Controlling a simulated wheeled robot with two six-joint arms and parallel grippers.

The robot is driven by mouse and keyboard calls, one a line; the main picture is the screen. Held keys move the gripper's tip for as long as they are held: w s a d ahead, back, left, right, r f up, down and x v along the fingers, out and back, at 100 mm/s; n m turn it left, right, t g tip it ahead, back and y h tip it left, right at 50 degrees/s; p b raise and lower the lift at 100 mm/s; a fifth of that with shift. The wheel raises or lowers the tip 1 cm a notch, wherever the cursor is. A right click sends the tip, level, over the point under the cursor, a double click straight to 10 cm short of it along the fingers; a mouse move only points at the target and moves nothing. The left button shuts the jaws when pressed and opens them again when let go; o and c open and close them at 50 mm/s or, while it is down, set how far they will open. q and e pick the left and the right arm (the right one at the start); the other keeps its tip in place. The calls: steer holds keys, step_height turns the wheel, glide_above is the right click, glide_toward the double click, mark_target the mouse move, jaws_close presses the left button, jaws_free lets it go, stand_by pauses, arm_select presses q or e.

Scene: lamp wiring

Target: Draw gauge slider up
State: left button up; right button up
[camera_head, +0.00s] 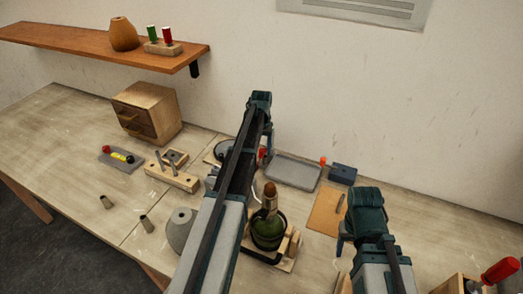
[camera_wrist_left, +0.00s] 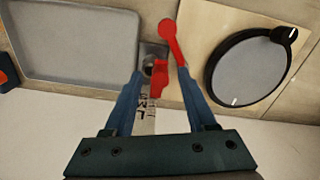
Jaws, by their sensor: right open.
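In the left wrist view a red slider (camera_wrist_left: 160,78) sits on a pale upright scale strip (camera_wrist_left: 148,118) with dark marks. My left gripper (camera_wrist_left: 160,76) has a finger on each side of the slider, with visible gaps, so it looks open around it. A red ball-ended lever (camera_wrist_left: 170,35) is just beyond the fingertips. In the head view my left gripper (camera_head: 266,148) points down near the wall, and its arm hides most of the gauge; a bit of red (camera_head: 262,153) shows there. My right gripper (camera_head: 346,238) is open at the right, away from the gauge.
A round dial (camera_wrist_left: 250,72) on a wooden plate lies right of the left fingers in the wrist view. A grey tray (camera_head: 292,172) is beside the gauge. A green bottle (camera_head: 268,230) stands in a holder near the left arm. The table's left front is mostly clear.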

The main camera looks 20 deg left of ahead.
arm_select(q)
jaws_close()
stand_by(1.3)
